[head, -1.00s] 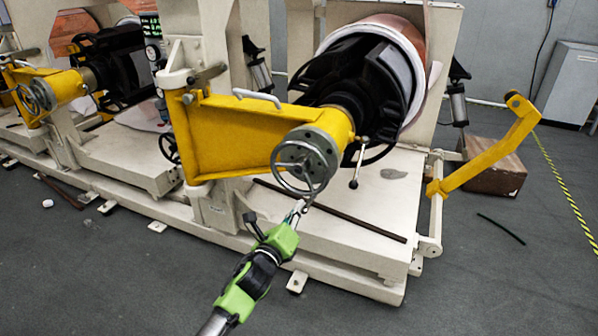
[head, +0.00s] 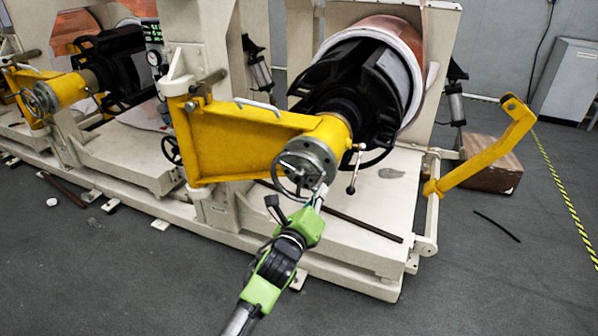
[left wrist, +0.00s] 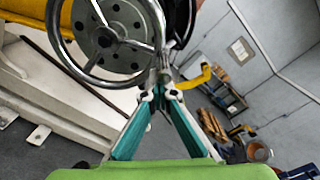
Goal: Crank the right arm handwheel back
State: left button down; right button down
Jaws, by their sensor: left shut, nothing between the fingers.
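The handwheel (head: 283,184) is a metal spoked ring at the front of the yellow arm (head: 232,138), below a round grey bolted flange (head: 312,150). In the left wrist view the handwheel (left wrist: 68,62) fills the upper left, with its spokes and the flange behind it. My left gripper (head: 319,191) reaches up from below to the lower right edge of the wheel. In the left wrist view its fingertips (left wrist: 163,84) are together and empty, close beside the rim. I cannot tell whether they touch it. My right gripper is out of view.
A black-knobbed lever (head: 354,172) hangs just right of the wheel. A black chuck and copper foil roll (head: 398,36) stand behind. A second yellow arm with its own handwheel (head: 42,98) is at the left.

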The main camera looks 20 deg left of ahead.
pick_arm(q)
jog(key=a+r+p, duration=0.3)
jog(key=a, duration=0.3)
jog(key=a+r+p, duration=0.3)
jog(key=a, duration=0.4)
jog(key=shift+w+a, duration=0.25)
jog(key=shift+w, duration=0.2)
jog(key=s+p, duration=0.2)
jog(key=s, duration=0.7)
jog(key=shift+s+f, duration=0.3)
jog(key=shift+d, duration=0.1)
